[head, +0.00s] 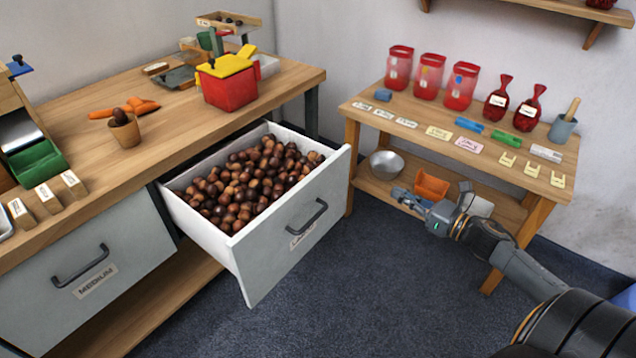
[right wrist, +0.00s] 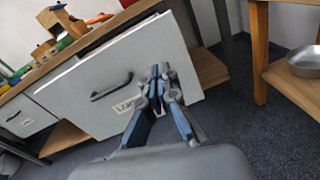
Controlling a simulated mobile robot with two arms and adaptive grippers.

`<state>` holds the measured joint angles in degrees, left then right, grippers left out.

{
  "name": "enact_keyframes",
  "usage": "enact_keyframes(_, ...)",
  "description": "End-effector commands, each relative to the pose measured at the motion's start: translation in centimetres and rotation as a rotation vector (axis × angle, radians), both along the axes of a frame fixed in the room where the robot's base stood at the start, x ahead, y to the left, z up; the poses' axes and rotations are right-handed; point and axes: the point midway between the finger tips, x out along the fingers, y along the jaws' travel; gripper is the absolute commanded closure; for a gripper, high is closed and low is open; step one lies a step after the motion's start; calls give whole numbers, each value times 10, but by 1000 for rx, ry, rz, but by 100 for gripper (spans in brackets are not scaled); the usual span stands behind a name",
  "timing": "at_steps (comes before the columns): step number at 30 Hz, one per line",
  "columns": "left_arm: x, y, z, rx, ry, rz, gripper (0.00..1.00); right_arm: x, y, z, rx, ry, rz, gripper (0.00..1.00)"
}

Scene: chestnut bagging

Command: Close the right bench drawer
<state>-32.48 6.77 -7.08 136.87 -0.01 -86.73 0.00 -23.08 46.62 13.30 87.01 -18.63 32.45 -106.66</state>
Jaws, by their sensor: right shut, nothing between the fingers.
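The right bench drawer (head: 290,232) is pulled well out from the bench and full of brown chestnuts (head: 245,185). Its grey front has a dark bar handle (head: 307,215) and a label below it. In the right wrist view the drawer front (right wrist: 150,55) and its handle (right wrist: 111,87) are left of and behind the fingers. My right gripper (head: 402,196) is shut and empty, out to the right of the drawer front and apart from it in the head view. Its closed fingertips (right wrist: 158,72) overlap the front's right part in the right wrist view. My left gripper is out of view.
The left drawer, labelled MEDIUM (head: 85,275), is shut. The bench top (head: 180,125) holds a red pot (head: 228,88) and a cup (head: 125,132). A side table (head: 400,125) with red bags and a metal bowl (head: 387,164) stands right. Floor (head: 350,270) before the drawer is clear.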

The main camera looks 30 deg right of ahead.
Motion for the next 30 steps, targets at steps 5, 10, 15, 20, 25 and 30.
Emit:
enact_keyframes(5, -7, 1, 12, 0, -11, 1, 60, 4, 14, 16, -133, -83, 75, 100)
enact_keyframes(10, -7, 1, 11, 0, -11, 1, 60, 17, 20, 19, -143, -92, 80, 100)
enact_keyframes(15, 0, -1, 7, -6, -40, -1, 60, 42, 30, 18, -142, -91, 78, 100)
enact_keyframes(20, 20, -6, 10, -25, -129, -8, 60, 67, 40, 18, -140, -91, 77, 100)
enact_keyframes(25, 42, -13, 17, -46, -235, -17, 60, 91, 49, 18, -139, -90, 77, 100)
enact_keyframes(30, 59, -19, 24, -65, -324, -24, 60, 112, 58, 18, -140, -89, 76, 100)
